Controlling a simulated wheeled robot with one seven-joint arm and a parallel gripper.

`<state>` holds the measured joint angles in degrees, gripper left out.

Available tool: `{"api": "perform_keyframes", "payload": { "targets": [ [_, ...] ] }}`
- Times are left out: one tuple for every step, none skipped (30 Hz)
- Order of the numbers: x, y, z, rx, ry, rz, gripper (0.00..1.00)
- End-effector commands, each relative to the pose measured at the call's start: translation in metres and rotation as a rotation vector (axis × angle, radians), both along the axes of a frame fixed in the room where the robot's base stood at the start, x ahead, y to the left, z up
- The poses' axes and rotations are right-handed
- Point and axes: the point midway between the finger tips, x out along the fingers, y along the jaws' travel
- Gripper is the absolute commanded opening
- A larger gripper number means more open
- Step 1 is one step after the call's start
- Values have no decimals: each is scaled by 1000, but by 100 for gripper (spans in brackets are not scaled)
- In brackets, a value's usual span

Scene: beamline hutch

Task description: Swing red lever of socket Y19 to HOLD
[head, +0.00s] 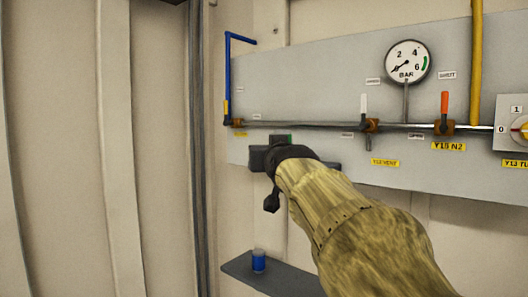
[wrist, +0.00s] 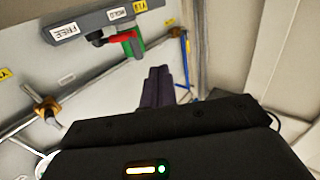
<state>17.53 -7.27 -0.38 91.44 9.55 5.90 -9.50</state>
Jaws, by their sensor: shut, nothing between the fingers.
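Socket Y19 shows in the wrist view as a dark grey plate (wrist: 90,24) with a white FREE label (wrist: 65,31), a white HOLD label (wrist: 116,14) and a yellow Y19 label (wrist: 140,6). Its red lever (wrist: 121,40) lies beside a green part (wrist: 134,47), with a black piece on the FREE side. I cannot tell its exact setting. My gripper (wrist: 158,72) is shut and empty, its dark fingers apart from the lever in the picture. In the head view my gripper (head: 284,158) covers most of the socket, hiding the lever; a green edge shows above it.
A pipe (head: 310,124) runs along the wall panel, with a white-handled valve (head: 364,106), an orange-handled valve (head: 444,105) and a gauge (head: 408,61). A blue pipe (head: 228,75) rises at left. A blue cup (head: 259,261) stands on the shelf (head: 288,283) below.

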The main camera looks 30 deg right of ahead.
Motion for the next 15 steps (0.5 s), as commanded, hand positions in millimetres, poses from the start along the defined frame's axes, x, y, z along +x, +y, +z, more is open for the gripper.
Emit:
{"api": "perform_keyframes", "payload": {
  "targets": [
    [-8, 2, 0, -2, -1, -6, 0],
    [-11, 5, 0, -3, 0, -6, 0],
    [-16, 8, -1, -3, 0, -8, 0],
    [-22, 12, -2, -3, -3, -7, 0],
    [-26, 14, -2, -3, -3, -9, 0],
    [-32, 19, -3, -5, -3, -8, 0],
    [-35, 22, -3, -3, -1, -9, 0],
    [-39, 25, -3, -2, -1, -7, 0],
    [-43, 28, -3, -3, -2, -7, 0],
    [-45, 30, -3, -3, -2, -7, 0],
    [-47, 32, -2, -2, -1, -7, 0],
    [-49, 35, -2, -2, 0, -5, 0],
    [-51, 36, -2, -2, 0, -5, 0],
    [-51, 37, -2, -2, 1, -4, 0],
    [-52, 37, -1, -1, 0, -3, 0]
  ]
}}
